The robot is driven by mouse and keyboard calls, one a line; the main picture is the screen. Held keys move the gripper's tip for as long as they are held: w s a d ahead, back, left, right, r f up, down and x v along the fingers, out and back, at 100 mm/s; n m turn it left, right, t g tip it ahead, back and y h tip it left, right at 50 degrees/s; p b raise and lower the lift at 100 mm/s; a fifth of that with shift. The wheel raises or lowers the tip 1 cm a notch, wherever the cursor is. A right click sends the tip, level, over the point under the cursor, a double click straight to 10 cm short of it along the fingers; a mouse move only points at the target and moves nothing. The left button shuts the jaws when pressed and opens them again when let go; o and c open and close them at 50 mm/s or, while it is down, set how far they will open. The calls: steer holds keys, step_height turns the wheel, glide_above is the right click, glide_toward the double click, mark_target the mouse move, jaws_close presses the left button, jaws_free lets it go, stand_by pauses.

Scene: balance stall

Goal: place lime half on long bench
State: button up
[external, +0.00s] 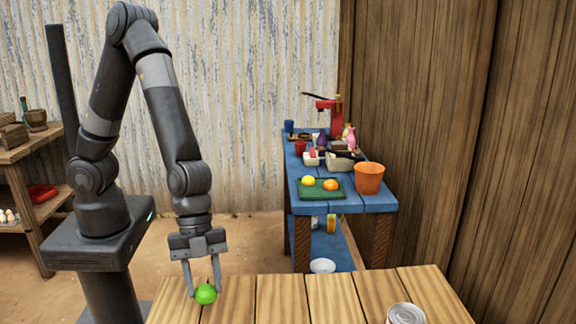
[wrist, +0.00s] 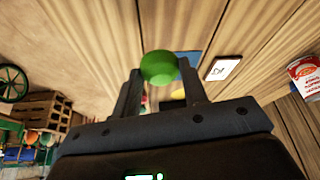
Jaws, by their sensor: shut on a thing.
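The lime half (external: 206,295) is bright green and rounded. My gripper (external: 204,289) points down and is shut on it, one finger on each side. In the wrist view the lime half (wrist: 158,64) shows between the two fingertips (wrist: 160,72). In the external view it appears at the left part of a plank-topped wooden surface (external: 325,297) in the foreground, which may be the long bench. I cannot tell whether the lime half touches the planks or hangs just above them.
A tin can (external: 405,313) stands on the planks at the right; it also shows in the wrist view (wrist: 306,76). A blue table (external: 372,199) behind holds a green board (external: 321,189) with yellow and orange fruit, an orange bucket (external: 369,178) and several other items. The middle planks look clear.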

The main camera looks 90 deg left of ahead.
mark_target(226, 315)
steer(key=w+f, duration=0.1)
steer(key=w+a+f, duration=0.1)
steer(key=w, duration=0.1)
steer(key=shift+w+a+f, duration=0.15)
steer(key=shift+a+f, duration=0.05)
steer(key=shift+f, duration=1.9)
steer(key=o, duration=0.9)
steer(key=shift+f, duration=0.1)
steer(key=shift+o, duration=0.2)
steer(key=v, duration=1.2)
